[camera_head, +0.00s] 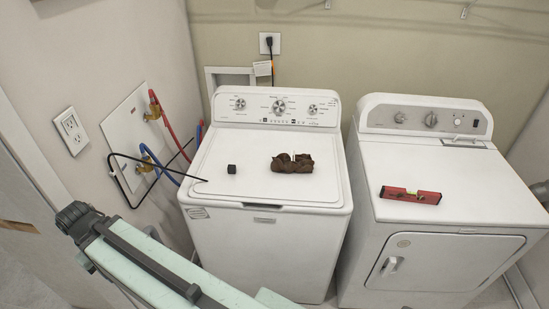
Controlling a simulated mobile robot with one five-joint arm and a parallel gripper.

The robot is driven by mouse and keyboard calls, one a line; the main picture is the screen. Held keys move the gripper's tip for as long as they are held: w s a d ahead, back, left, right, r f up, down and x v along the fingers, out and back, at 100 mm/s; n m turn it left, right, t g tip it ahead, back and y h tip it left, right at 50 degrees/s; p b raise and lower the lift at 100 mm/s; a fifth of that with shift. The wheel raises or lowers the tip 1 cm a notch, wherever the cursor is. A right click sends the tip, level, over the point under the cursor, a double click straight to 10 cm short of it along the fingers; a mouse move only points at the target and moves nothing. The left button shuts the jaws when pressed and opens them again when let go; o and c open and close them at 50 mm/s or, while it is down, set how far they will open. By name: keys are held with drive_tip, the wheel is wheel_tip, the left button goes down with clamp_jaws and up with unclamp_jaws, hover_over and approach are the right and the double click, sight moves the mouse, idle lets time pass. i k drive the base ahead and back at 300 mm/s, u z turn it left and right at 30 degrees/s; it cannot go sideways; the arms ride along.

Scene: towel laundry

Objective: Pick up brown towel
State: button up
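The brown towel (292,163) lies crumpled in a small dark heap on the white lid of the left washing machine (265,228), a little right of the lid's middle. Nothing touches it or covers it from this view. A pale green and black part of my own body reaches in from the bottom edge to the lower left, well apart from the towel. I see no gripper fingers in the picture.
A small black cube (232,169) sits on the same lid, left of the towel. A red level (410,195) lies on the white dryer (470,185) at the right. Red and blue hoses (158,165) and a thin black bent line (150,162) are by the left wall.

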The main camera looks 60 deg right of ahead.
sight(302, 163)
drive_tip(key=z, duration=2.25)
drive_tip(key=k, duration=0.5)
drive_tip(key=u, duration=1.75)
drive_tip(key=i, duration=1.2)
drive_tip(key=z, duration=0.05)
